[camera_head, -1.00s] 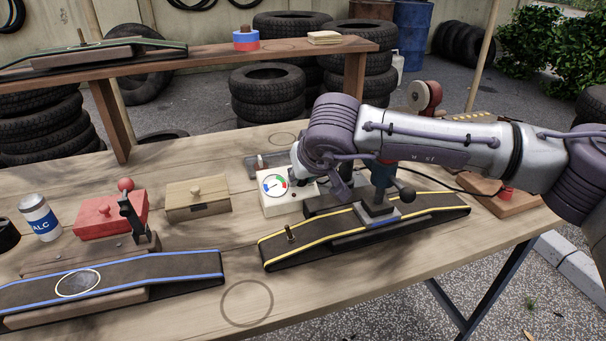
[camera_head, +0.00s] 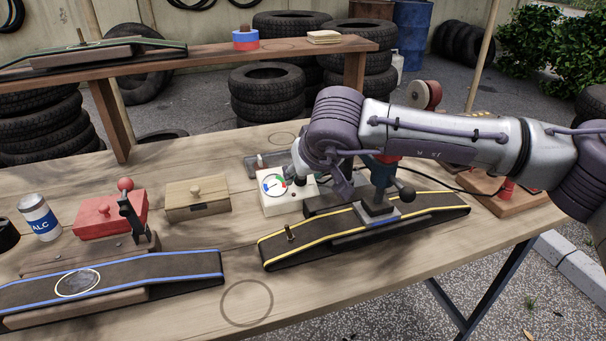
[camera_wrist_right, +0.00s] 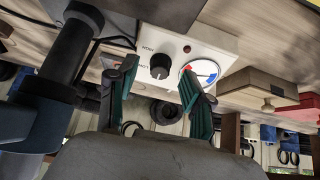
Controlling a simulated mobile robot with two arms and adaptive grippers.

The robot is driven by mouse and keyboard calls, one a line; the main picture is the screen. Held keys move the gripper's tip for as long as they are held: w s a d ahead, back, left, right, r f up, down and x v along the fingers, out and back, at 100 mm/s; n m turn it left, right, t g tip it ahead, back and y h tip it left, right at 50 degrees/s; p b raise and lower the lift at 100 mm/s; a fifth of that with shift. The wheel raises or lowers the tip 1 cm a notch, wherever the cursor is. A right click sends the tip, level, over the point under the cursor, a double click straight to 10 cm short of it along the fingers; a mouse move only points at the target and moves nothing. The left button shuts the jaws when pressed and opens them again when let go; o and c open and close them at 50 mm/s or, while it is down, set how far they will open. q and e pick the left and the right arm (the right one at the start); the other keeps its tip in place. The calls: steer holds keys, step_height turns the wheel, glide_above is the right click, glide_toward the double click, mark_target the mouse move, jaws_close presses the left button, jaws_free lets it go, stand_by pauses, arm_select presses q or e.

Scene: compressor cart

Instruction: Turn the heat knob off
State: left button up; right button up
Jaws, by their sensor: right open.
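The heat control is a white box with a round gauge (camera_head: 273,185) on its face, standing mid-table. In the right wrist view the box shows its black knob (camera_wrist_right: 160,68), small printed labels, a red lamp (camera_wrist_right: 187,49) and the gauge with red and blue arcs (camera_wrist_right: 203,72). My right gripper (camera_wrist_right: 159,75) is open, its two green-padded fingers apart, with the knob between them in the picture. Whether they touch the knob cannot be told. In the head view the right gripper is partly hidden by its own wrist, at the box's right side. My left gripper is not in view.
A yellow-edged conveyor (camera_head: 430,208) with a red-and-black lever device stands close in front of the box. A wooden box (camera_head: 197,200), a red box (camera_head: 108,216) and a blue-edged conveyor (camera_head: 190,267) lie to the left. The table front near the drawn circle is clear.

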steer(key=v, duration=1)
steer(key=shift+s+r, duration=0.25)
steer(key=shift+r, duration=0.05)
